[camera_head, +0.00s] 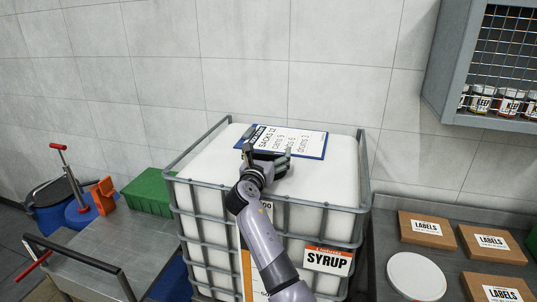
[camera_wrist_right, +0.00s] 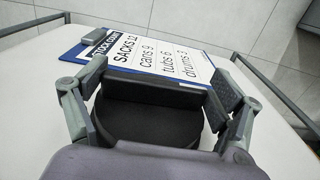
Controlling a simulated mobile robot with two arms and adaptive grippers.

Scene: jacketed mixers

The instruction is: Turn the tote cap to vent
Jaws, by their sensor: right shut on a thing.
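The white syrup tote (camera_head: 300,190) stands in a grey cage against the wall, with a SYRUP label (camera_head: 328,260) on its front. My right gripper (camera_head: 268,158) is over the tote's top. In the right wrist view its two fingers (camera_wrist_right: 160,88) are shut on the black tote cap (camera_wrist_right: 150,115), one on each side. The cap is round with a straight raised bar across it. Its vent marking cannot be made out. In the head view the gripper mostly hides the cap. My left gripper is not in view.
A blue clipboard (camera_head: 308,147) with a stock count sheet lies on the tote just behind the cap. A steel cart (camera_head: 105,250), a green crate (camera_head: 150,192) and blue drums stand left. LABELS boxes (camera_head: 428,229) and a white disc (camera_head: 416,277) lie on the right bench.

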